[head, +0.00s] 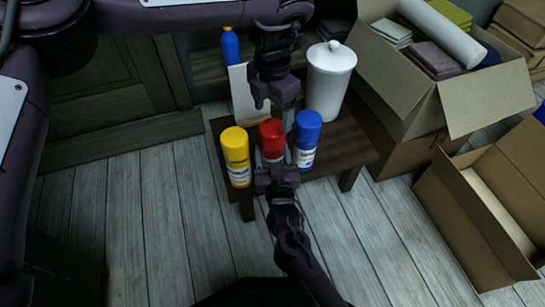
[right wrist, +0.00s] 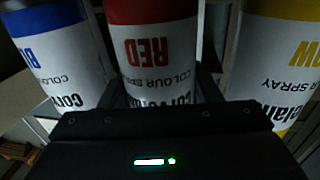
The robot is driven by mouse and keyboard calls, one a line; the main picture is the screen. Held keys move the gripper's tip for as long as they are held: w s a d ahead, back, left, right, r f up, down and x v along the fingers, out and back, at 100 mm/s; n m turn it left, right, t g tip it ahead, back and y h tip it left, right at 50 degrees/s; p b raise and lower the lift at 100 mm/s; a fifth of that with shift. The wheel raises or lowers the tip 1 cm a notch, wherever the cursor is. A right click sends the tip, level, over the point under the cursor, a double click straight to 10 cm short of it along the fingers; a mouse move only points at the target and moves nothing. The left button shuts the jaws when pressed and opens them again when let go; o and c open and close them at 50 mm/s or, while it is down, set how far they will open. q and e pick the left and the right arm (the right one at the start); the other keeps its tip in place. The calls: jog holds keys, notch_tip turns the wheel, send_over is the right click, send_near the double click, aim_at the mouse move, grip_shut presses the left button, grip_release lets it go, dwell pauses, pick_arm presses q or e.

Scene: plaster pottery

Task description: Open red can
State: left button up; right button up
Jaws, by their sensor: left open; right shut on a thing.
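The red spray can (head: 271,140) stands on a small dark bench, between a yellow can (head: 235,155) and a blue can (head: 306,138). In the right wrist view the red can (right wrist: 155,50) sits upside down in the picture between the fingers. My right gripper (head: 274,162) reaches in from the front and is shut on the red can's lower body, hiding part of it. My left gripper (head: 272,100) is open and hangs just above and behind the red cap. Whether it touches the cap cannot be told.
A white lidded jar (head: 330,80) stands on the dark bench (head: 345,150) behind the blue can. A blue bottle (head: 230,46) and a pale panel are behind the left gripper. Open cardboard boxes (head: 488,95) fill the right side. The plank floor in front is clear.

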aim_at(272, 129)
pick_arm(q)
jog(key=shift+s, duration=0.1)
jog(key=shift+c, duration=1.1)
pick_arm(e)
jog(key=shift+c, duration=0.5)
pick_arm(q)
jog(key=shift+s+f+n, duration=0.15)
jog(key=shift+s+n, duration=0.15)
jog(key=shift+n, duration=0.1)
jog(key=s+n+t, duration=0.1)
jog(key=s+n, duration=0.1)
jog(key=n, duration=0.1)
jog(key=shift+s+n+t, duration=0.3)
jog(key=w+f+n+t, duration=0.1)
jog(key=f, duration=0.1)
jog(key=w+f+n+t, duration=0.1)
jog(key=f+n, duration=0.1)
jog(key=f, duration=0.1)
jog(key=w+f+n+t, duration=0.1)
jog(key=f, duration=0.1)
jog(key=shift+w+f+n, duration=0.15)
jog(key=shift+w+n, duration=0.05)
jog(key=shift+n, duration=0.1)
jog(key=c, duration=0.9)
jog(key=shift+o, duration=0.2)
